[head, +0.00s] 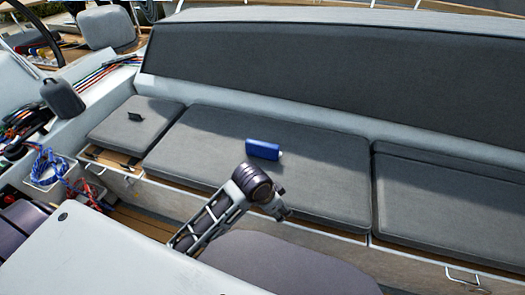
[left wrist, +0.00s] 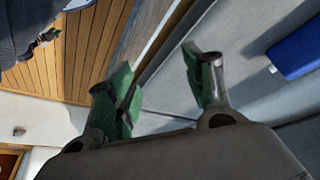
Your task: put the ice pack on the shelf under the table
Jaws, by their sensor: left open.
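The ice pack (head: 263,149) is a small blue block with a pale end. It lies on the middle grey seat cushion, and it also shows at the right edge of the left wrist view (left wrist: 298,48). My left gripper (head: 281,212) is open and empty, in front of the ice pack and apart from it. Its two green-padded fingers (left wrist: 162,86) stand wide apart in the left wrist view. The white table (head: 90,255) fills the lower left of the head view. The shelf under it is hidden. My right gripper is not in view.
Grey cushions (head: 440,205) line the bench, with a dark backrest (head: 330,70) behind. A small black object (head: 136,117) lies on the left cushion. Coiled ropes (head: 50,160) and a dark grey container (head: 62,98) are at the left. The cushion around the ice pack is clear.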

